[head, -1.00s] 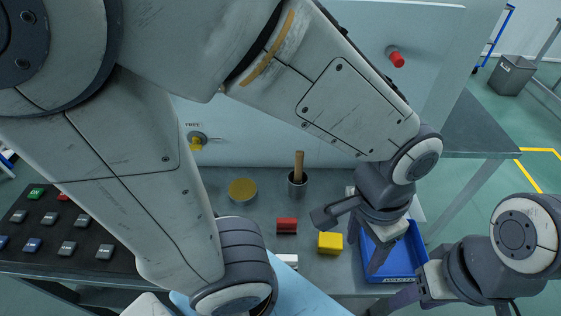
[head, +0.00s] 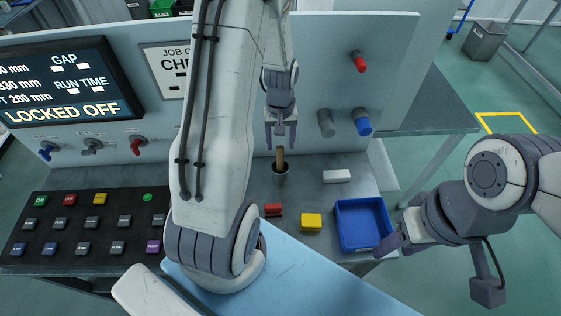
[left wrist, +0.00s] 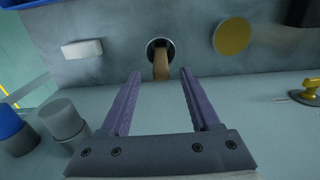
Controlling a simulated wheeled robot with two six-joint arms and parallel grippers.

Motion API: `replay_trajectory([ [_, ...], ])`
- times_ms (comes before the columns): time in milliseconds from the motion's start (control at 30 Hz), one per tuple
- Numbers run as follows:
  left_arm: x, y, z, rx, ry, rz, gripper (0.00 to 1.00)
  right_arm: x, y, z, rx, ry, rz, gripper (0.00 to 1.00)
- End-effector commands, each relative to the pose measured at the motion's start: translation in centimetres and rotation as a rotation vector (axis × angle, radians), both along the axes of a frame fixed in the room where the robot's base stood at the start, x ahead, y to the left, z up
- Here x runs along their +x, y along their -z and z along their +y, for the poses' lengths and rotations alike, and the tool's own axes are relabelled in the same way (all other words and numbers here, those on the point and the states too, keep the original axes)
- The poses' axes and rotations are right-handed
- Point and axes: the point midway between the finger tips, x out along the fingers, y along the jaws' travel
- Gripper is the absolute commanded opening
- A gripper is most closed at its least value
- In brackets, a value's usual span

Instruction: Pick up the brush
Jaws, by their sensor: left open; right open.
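The brush (head: 280,155) stands upright in a round metal cup (head: 281,171) on the grey bench, its wooden handle sticking up. In the left wrist view the brush handle (left wrist: 161,62) shows between and just beyond my fingertips, with the cup (left wrist: 151,47) around its lower part. My left gripper (head: 281,146) is open and empty, pointing down, over or beside the handle top; the exact gap cannot be told. It also shows in the left wrist view (left wrist: 160,74). My right gripper (head: 388,244) is open beside the blue tray, away from the brush. Bristles are hidden in the cup.
A gold disc (left wrist: 233,36) is right of the cup in the left wrist view. The upright panel (head: 320,70) with knobs stands behind.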

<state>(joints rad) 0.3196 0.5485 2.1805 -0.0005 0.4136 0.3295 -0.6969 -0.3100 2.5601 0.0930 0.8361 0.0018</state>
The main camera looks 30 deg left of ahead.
Motion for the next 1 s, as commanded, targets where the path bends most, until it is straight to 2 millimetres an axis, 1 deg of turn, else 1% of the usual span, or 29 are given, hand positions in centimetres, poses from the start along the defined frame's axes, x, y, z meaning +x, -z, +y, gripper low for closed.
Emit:
replay_trajectory([
  [167,-0.1,1.0,0.0,-0.001,0.002,0.001,0.62,0.0,-0.5,0.0,0.0,0.0,0.0,0.5],
  [367,-0.2,3.5,0.1,-0.002,0.002,0.004,0.62,0.0,-1.8,0.0,0.0,0.001,0.0,0.5],
  [400,-0.2,4.1,0.1,-0.002,0.002,0.004,0.62,0.0,-1.8,0.0,0.0,0.001,0.0,0.5],
  [500,-0.1,5.2,0.1,-0.001,0.002,0.003,0.62,0.0,-2.0,0.0,0.0,0.001,0.0,0.5],
  [633,-0.1,5.7,0.1,0.0,0.002,0.0,0.62,0.0,-2.0,0.0,0.0,0.001,0.0,0.5],
  [800,-0.1,5.8,0.2,0.0,0.002,-0.001,0.62,0.0,-2.0,0.0,0.0,0.001,0.0,0.5],
  [833,-0.1,5.8,0.1,0.0,0.002,-0.001,0.59,0.0,-2.0,0.0,0.0,0.001,0.0,0.5],
  [867,-0.1,5.8,0.1,0.0,0.002,-0.001,0.47,0.0,-2.0,0.0,0.0,0.001,0.0,0.5],
  [900,-0.1,5.8,0.1,0.0,0.002,-0.001,0.32,0.0,-2.0,0.0,0.0,0.001,0.0,0.5],
  [967,-0.1,5.8,0.2,0.0,0.002,-0.001,0.09,0.0,-2.0,0.0,0.0,0.001,0.0,0.5],
  [1000,-0.1,5.7,0.1,0.0,0.002,-0.001,0.0,0.0,-2.0,0.0,0.0,0.001,0.0,0.5],
])
